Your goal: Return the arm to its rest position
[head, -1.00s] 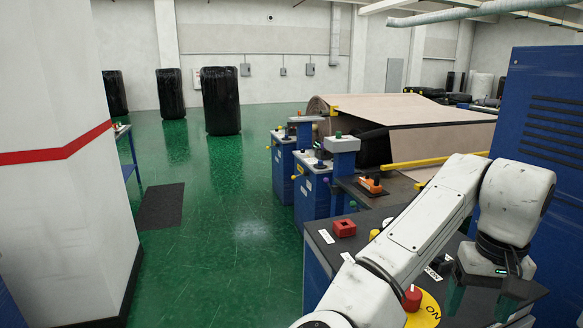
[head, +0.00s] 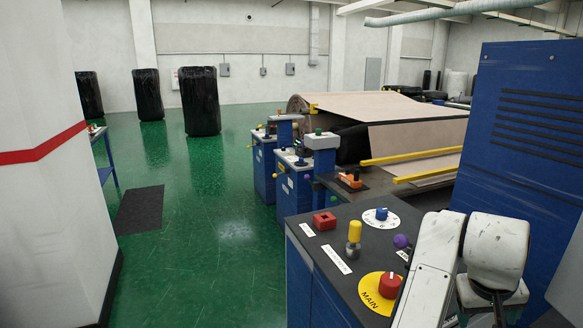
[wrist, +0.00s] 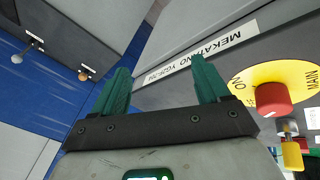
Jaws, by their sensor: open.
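My white arm (head: 436,258) stands folded at the lower right of the head view, in front of the control console (head: 330,262). My gripper (wrist: 162,68) shows in the wrist view with its two green fingers spread apart and nothing between them. The gripper's fingers cannot be made out in the head view. In the wrist view a red knob (wrist: 273,98) on a yellow disc (wrist: 304,76) lies to the right of the fingers, apart from them. A white label strip (wrist: 197,54) shows behind the fingers.
The console top carries a red button box (head: 324,221), a yellow-topped switch (head: 354,238) and a blue dial (head: 381,214). A tall blue cabinet (head: 525,130) stands right of the arm. Open green floor (head: 215,240) lies left of the console, with a black mat (head: 139,210).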

